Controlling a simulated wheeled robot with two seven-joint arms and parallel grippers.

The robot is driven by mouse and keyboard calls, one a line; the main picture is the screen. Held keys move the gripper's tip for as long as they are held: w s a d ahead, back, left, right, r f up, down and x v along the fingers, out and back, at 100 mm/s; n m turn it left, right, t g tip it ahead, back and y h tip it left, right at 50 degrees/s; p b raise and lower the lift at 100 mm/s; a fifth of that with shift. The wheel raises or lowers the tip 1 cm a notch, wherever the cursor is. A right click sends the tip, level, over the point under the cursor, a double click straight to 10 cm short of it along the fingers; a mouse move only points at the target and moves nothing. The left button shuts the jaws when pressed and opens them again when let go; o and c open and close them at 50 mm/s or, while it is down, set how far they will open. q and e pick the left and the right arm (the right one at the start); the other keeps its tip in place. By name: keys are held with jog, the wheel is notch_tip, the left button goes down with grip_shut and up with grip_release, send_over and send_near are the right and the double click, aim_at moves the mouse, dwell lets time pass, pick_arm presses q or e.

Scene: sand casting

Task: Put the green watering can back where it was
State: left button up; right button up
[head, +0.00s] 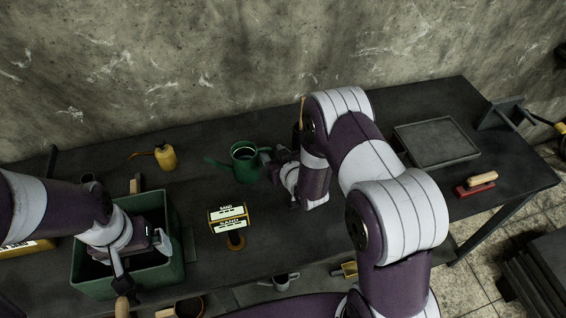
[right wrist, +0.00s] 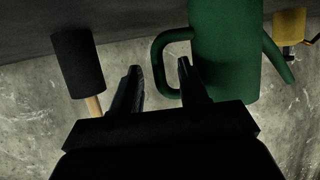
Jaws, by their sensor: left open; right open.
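The green watering can (head: 243,165) stands upright on the dark table, its spout toward the left. My right gripper (head: 274,158) is just right of it, at the handle side. In the right wrist view the can (right wrist: 226,45) appears upside down, and the bar of its handle (right wrist: 158,65) shows between the open fingertips of my right gripper (right wrist: 160,72). I cannot tell whether the fingers touch it. My left gripper (head: 122,262) is open over the green crate (head: 95,288) at the left; its fingers are partly hard to make out.
A dark cylinder with a wooden stick (right wrist: 78,62) stands near my right gripper. A yellow oil can (head: 166,157) is left of the watering can. A sand sign (head: 229,218) stands in front. A grey tray (head: 436,143) and red brush (head: 476,186) lie at the right.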

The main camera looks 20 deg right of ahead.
jog(key=s+d+r+m+g+h, duration=0.1)
jog(key=s+r+g, duration=0.4)
jog(key=s, duration=0.7)
jog(key=s+d+r+m+g+h, duration=0.1)
jog(key=s+r+g, duration=0.5)
jog(key=s, duration=0.6)
jog(key=shift+s+d+g+h, duration=0.25)
jog(key=shift+d+g, duration=0.25)
jog(key=shift+d, duration=0.4)
jog(key=shift+d, duration=0.1)
